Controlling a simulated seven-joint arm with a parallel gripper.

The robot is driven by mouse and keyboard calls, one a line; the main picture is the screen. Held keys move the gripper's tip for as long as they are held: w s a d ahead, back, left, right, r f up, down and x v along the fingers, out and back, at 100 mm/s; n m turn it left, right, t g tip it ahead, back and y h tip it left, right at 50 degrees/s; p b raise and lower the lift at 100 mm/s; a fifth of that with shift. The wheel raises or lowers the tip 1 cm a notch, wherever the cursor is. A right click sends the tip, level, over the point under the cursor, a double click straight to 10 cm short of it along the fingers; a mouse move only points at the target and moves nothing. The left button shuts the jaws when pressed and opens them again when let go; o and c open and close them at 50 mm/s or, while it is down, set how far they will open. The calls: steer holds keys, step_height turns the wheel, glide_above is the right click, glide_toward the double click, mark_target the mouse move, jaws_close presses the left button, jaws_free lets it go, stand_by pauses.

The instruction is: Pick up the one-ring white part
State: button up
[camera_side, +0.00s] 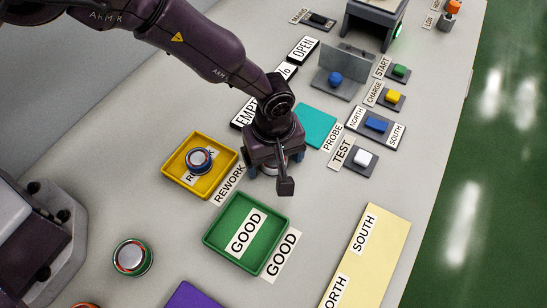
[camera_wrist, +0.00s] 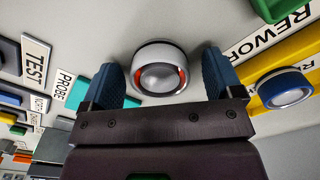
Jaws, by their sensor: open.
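A round white part (camera_wrist: 160,68) with a grey dome and a red-orange ring sits on the grey table in the wrist view. My gripper (camera_wrist: 162,75) is open, with one blue finger on each side of this part; I cannot tell whether they touch it. In the side view my gripper (camera_side: 272,165) is low over the table, between the yellow tray and the teal pad, and hides most of the white part.
The yellow REWORK tray (camera_side: 225,176) holds a blue-rimmed round part (camera_side: 200,160) close to my gripper. The green GOOD tray (camera_side: 219,243) stands in front. Another round part (camera_side: 132,257) lies at lower left. A teal PROBE pad (camera_side: 316,125) and white TEST button (camera_side: 362,158) are to the right.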

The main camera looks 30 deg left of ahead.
steer(key=c, duration=1.2)
